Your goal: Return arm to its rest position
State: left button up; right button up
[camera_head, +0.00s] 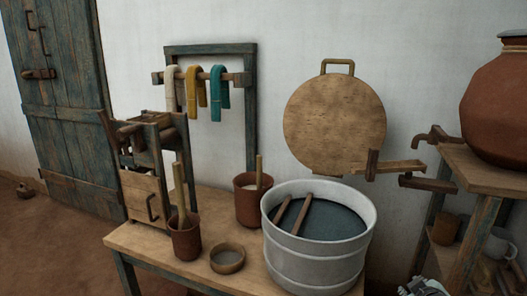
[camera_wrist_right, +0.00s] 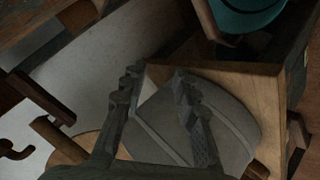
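My right gripper (camera_wrist_right: 156,82) shows in the right wrist view with its two grey fingers apart and nothing visible between them. Behind the fingers are a pale grey surface and a wooden edge that I cannot identify for sure. In the head view a small grey mechanical part (camera_head: 422,287), seemingly of my right arm, shows at the bottom edge beside the shelf stand. My left gripper is in neither view.
A wooden table (camera_head: 205,270) holds a grey tub (camera_head: 318,262) of dark liquid with two sticks, brown pots (camera_head: 185,240) and a small bowl (camera_head: 228,259). A wooden stand (camera_head: 485,170) with a clay jar (camera_head: 495,100) is at the right.

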jog(key=s+a+f+m+g, duration=0.1)
jog(key=s+a+f+g, duration=0.1)
jog(key=s+f, duration=0.8)
jog(key=s+a+f+m+g+y, duration=0.1)
jog(key=s+a+f+g, duration=0.2)
jog(key=s+f, duration=0.7)
jog(key=s+a+f+m+g+y, duration=0.1)
jog(key=s+a+f+g, duration=0.2)
jog(key=s+a+f, duration=0.3)
jog(key=s+f, duration=0.5)
jog(key=s, duration=0.2)
jog(key=shift+s, duration=0.3)
jog(key=shift+c, duration=0.5)
